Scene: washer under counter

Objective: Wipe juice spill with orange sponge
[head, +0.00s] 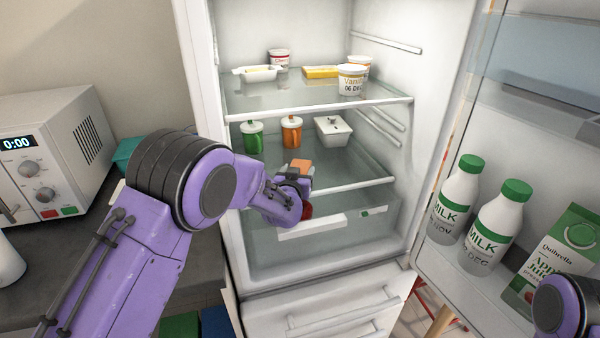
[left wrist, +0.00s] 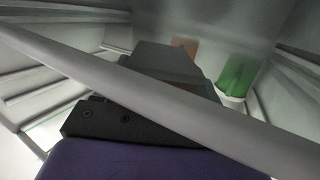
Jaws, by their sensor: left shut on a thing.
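My left gripper (head: 294,177) reaches into the open fridge at the front of the shelf with the jars. It is shut on an orange block that looks like the sponge (head: 301,165); only its top shows past the fingers. In the left wrist view my gripper (left wrist: 172,62) appears as a dark shape, partly hidden behind a pale bar, and a small orange-brown sliver shows beside it. I cannot make out a juice spill; the arm and gripper cover part of the shelf. My right gripper is outside the view; only part of that arm shows at lower right.
A green jar (head: 252,138), an orange jar (head: 291,133) and a white tub (head: 333,130) stand at the shelf's back. Vanilla tubs (head: 351,82) sit above. The open door holds milk bottles (head: 496,225) and a juice carton (head: 556,255). A microwave (head: 50,150) stands left.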

